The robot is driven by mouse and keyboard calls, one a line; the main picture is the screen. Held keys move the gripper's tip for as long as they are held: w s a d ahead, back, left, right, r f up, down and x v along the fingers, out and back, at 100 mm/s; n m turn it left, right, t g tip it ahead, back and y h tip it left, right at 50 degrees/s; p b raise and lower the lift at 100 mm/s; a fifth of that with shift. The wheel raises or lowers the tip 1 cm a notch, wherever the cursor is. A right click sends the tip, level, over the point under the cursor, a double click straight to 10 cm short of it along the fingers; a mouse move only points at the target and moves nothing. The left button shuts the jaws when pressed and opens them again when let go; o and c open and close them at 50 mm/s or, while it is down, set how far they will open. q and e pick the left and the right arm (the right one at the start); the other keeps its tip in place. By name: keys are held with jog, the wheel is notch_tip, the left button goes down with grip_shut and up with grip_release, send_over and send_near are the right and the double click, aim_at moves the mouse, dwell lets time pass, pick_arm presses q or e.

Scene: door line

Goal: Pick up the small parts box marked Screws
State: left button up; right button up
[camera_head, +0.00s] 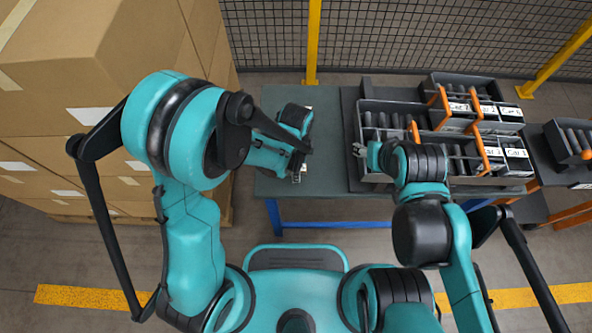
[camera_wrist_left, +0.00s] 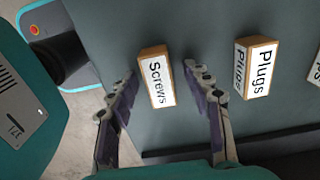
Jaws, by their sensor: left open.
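The small tan box marked Screws (camera_wrist_left: 156,80) stands on the grey table in the left wrist view, its white label facing the camera. My left gripper (camera_wrist_left: 162,72) is open, with one finger on each side of the box and visible gaps between. In the head view my left gripper (camera_head: 298,168) is over the table, and my own wrist mostly hides the box there. My right gripper (camera_head: 360,150) is by the left end of a grey crate; its fingers are too small to read.
A box marked Plugs (camera_wrist_left: 258,70) stands right of Screws, and another label is cut off at the right edge. Grey crates with dividers (camera_head: 400,104) stand right on the table (camera_head: 335,178). Stacked cartons (camera_head: 85,60) rise at the left. A mesh fence (camera_head: 400,40) is behind.

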pick_arm(q)
jog(key=shift+r, duration=0.1)
grip_shut()
jog(key=shift+r, duration=0.1)
